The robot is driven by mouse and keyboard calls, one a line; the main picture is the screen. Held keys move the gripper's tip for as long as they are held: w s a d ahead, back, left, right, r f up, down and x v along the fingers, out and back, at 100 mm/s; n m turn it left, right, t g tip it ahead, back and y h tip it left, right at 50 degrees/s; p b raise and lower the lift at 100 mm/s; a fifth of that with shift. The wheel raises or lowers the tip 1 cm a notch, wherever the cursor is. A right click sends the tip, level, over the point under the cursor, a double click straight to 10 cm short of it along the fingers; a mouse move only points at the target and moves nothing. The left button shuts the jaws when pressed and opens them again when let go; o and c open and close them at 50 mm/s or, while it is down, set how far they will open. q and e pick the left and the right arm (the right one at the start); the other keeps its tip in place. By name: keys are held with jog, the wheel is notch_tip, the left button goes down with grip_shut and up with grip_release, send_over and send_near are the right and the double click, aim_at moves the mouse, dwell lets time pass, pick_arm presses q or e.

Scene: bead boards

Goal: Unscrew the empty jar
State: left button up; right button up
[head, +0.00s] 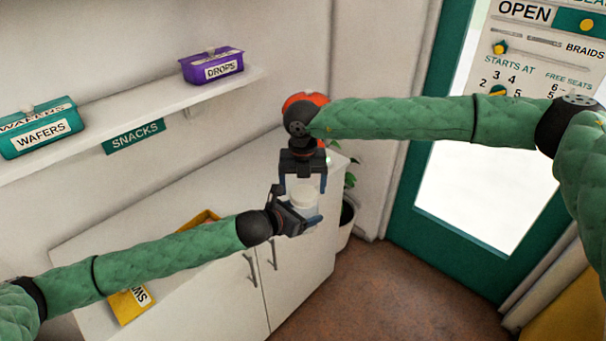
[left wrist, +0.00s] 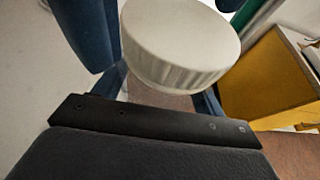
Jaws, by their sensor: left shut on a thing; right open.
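The jar (head: 303,204) is pale and translucent with a ribbed white lid (head: 303,188); the lid fills the top middle of the left wrist view (left wrist: 178,48). My left gripper (head: 300,216) is shut on the jar body and holds it upright in the air. My right gripper (head: 303,184) points down from above, open, with its fingers on either side of the lid. I cannot tell whether its fingers touch the lid. Most of the jar body is hidden by the fingers, so its contents do not show clearly.
A white cabinet (head: 217,295) stands below and behind the arms, with a yellow container (head: 130,304) on it. A wall shelf holds a teal wafers box (head: 38,131) and a purple drops box (head: 212,66). A potted plant (head: 348,207) stands behind. The floor at right is clear.

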jog(key=shift+f, duration=0.8)
jog(key=c, duration=1)
jog(key=n, duration=1)
jog(key=shift+s+n, duration=0.1)
jog(key=shift+n, duration=0.3)
jog(key=n, duration=0.6)
jog(key=shift+n, duration=0.4)
jog(key=n, duration=0.5)
jog(key=shift+d+r+n, duration=0.1)
jog(key=shift+n, duration=0.3)
jog(key=shift+w+r, duration=0.2)
jog(key=shift+r, duration=1)
